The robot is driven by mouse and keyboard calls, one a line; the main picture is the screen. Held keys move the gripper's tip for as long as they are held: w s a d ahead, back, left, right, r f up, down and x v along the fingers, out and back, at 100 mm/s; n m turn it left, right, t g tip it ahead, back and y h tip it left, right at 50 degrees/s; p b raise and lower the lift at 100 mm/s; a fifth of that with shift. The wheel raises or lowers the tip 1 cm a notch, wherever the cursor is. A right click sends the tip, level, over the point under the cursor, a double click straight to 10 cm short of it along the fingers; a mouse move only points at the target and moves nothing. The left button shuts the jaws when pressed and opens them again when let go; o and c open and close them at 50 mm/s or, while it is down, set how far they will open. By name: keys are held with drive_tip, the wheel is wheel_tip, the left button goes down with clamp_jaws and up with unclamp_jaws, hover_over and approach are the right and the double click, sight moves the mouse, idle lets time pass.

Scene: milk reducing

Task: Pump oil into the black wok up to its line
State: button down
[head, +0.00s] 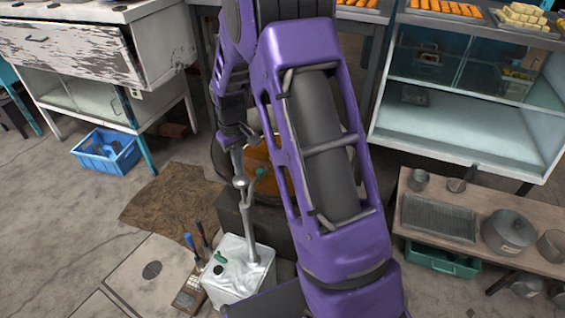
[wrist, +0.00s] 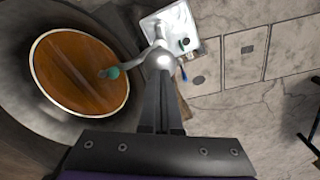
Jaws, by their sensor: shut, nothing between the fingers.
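The black wok (wrist: 50,118) fills the left of the wrist view. Orange-brown oil (wrist: 75,80) lies in it, with a pale ring around its edge. In the head view my arm hides much of the wok, but some oil (head: 255,155) shows. A grey metal pump (head: 241,183) stands upright in a white tin (head: 235,272), which also shows in the wrist view (wrist: 176,22). The pump's spout reaches over the oil, ending in a green tip (wrist: 110,72). My gripper (wrist: 162,78) is shut and empty above the pump's top; I cannot tell whether they touch.
A tool with blue and dark handles (head: 190,243) stands left of the tin. A blue crate (head: 107,152) is on the floor at left. A low bench (head: 480,260) with pots (head: 508,231) is at right. Floor at lower left is mostly clear.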

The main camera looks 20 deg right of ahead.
sight(242, 188)
drive_tip(key=shift+f, duration=0.1)
drive_tip(key=shift+f+b, duration=2.9)
drive_tip(key=shift+f, duration=1.45)
drive_tip(key=shift+r+p, duration=3.1)
drive_tip(key=shift+r, duration=1.35)
drive_tip(key=shift+f, duration=0.15)
drive_tip(key=shift+r, duration=0.2)
drive_tip(key=shift+f, duration=0.1)
